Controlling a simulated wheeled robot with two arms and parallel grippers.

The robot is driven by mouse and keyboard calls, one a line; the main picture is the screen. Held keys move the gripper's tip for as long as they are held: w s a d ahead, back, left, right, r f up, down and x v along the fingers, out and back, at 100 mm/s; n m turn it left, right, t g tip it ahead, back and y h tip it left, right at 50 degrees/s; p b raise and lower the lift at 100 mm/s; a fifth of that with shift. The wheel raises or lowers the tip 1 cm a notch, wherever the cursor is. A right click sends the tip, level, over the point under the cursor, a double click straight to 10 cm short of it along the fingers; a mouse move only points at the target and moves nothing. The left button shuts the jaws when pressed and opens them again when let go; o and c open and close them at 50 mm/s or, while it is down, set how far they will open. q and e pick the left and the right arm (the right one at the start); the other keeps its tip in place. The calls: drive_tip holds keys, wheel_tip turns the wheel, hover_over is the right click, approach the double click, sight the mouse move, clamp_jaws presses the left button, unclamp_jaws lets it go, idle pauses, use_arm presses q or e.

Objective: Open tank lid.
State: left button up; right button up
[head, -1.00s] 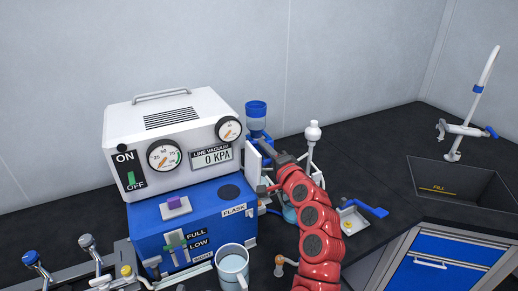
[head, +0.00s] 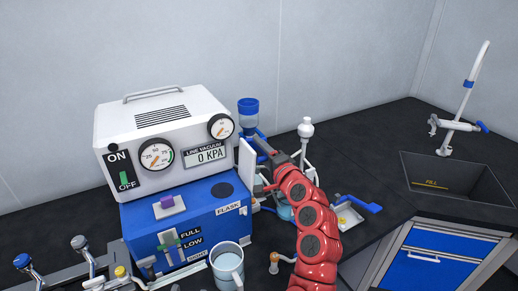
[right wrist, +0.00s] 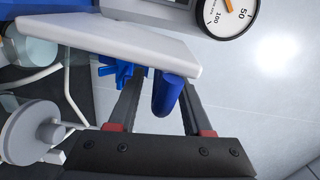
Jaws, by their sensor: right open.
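A white panel (head: 247,162) stands upright at the right side of the vacuum machine, and it also shows in the right wrist view (right wrist: 110,38). I cannot tell for certain whether it is the tank lid. My right gripper (head: 270,157) is beside it. In the right wrist view my right gripper (right wrist: 158,85) is open, with a blue rounded bar (right wrist: 168,95) between its fingers, apparently joined to the panel; contact is unclear. The blue tank box (head: 150,227), marked FULL and LOW, sits under the machine. A purple knob (head: 167,201) is on its top. My left gripper is not in view.
The white machine (head: 160,110) reads 0 KPA. A blue-topped bottle (head: 248,108) and a white stand (head: 305,130) are close to my right gripper. A mug (head: 228,268) stands in front. A tray (head: 348,217) and sink (head: 450,172) lie right. Dark counter is free behind.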

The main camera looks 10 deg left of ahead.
drive_tip(key=v, duration=1.6)
drive_tip(key=shift+d, duration=0.15)
drive_tip(key=shift+f, duration=0.1)
